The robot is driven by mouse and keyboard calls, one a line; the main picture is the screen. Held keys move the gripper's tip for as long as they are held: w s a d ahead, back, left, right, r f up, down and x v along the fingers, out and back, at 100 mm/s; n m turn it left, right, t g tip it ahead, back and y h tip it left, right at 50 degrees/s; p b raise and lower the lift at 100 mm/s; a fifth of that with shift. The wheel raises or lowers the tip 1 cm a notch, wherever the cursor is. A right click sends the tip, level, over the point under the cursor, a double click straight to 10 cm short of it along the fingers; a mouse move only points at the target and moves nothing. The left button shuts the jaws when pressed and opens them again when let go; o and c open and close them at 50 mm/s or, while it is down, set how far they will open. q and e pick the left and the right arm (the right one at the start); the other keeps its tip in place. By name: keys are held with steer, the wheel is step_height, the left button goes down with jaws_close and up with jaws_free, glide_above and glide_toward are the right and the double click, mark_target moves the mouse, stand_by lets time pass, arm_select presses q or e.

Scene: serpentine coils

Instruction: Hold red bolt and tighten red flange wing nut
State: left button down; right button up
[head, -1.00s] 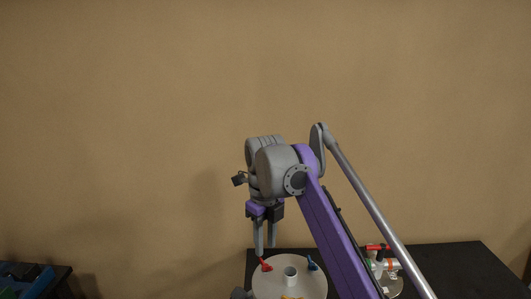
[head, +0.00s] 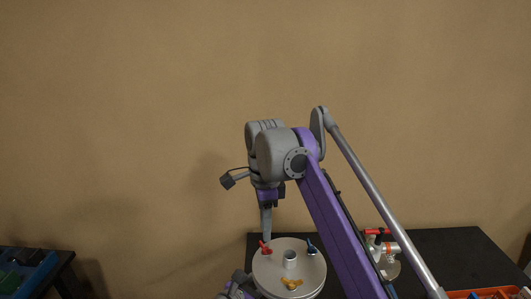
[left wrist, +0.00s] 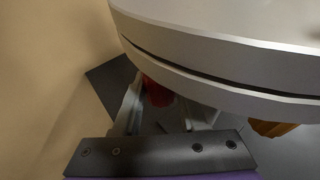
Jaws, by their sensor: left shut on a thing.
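A round grey flange lid (head: 308,270) with a short central pipe stub sits at the bottom centre of the head view. A red wing nut (head: 265,248) stands at its left rear edge. My right gripper (head: 267,237) points down just above the red wing nut. Its fingers line up edge-on, so their gap is hidden. My left gripper (left wrist: 160,100) is under the flange rim in the left wrist view, shut on the red bolt (left wrist: 156,92). Part of my left arm shows left of the flange in the head view.
A blue wing nut (head: 311,247) and a yellow one (head: 291,284) sit on the same lid. A black table (head: 440,255) holds a fitting with red handles (head: 378,232) at right. An orange tray (head: 500,293) is at lower right.

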mark_target(265, 244)
steer(key=n, duration=1.2)
steer(key=shift+n, duration=0.4)
steer(key=n, duration=0.5)
steer(key=shift+n, duration=0.3)
steer(key=n, duration=0.6)
steer(key=shift+f, duration=2.4)
jaws_close()
